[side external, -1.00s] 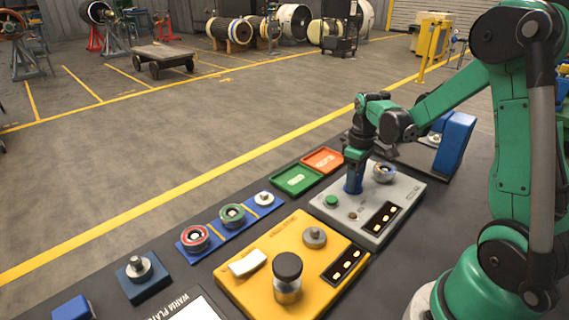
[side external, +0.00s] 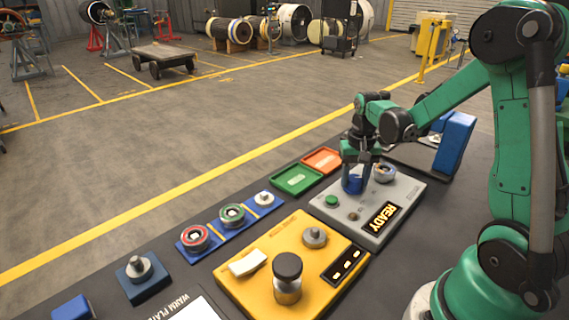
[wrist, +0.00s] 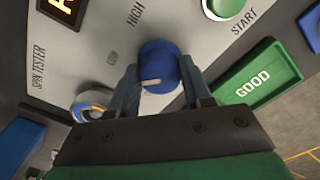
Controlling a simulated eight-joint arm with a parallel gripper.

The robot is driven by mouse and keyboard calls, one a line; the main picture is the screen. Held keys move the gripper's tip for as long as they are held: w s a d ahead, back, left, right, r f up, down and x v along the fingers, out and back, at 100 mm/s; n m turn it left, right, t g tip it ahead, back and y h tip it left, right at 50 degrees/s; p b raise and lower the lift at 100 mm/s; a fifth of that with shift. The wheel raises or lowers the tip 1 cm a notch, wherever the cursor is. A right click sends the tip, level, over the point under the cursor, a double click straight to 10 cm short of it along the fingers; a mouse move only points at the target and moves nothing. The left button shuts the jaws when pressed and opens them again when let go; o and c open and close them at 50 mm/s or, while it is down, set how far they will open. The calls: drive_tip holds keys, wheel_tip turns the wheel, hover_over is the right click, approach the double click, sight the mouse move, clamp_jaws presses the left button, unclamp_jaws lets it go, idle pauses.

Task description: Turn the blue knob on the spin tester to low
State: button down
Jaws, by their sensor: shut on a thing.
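The spin tester (side external: 372,228) is a grey box on the bench. Its blue knob (side external: 353,184) stands on its top face, and it also shows in the wrist view (wrist: 158,68) with a pale pointer mark. My gripper (side external: 357,170) is over the knob with its fingers on either side, shut on it. In the wrist view the pointer mark is toward the lower left of the knob, away from the HIGH label (wrist: 135,13). The tester's display (side external: 383,218) reads READY. A green start button (side external: 331,201) is beside the knob.
A silver bearing-like part (side external: 385,173) sits on the tester close to my gripper. The green GOOD tray (side external: 297,180) and an orange tray (side external: 323,160) lie behind. A yellow box (side external: 262,292) with a dark-capped jar (side external: 287,275) stands in front.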

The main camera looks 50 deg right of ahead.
sight(355, 178)
drive_tip(key=shift+m, duration=1)
drive_tip(key=shift+c, duration=1.9)
unclamp_jaws()
drive_tip(key=shift+r, duration=2.8)
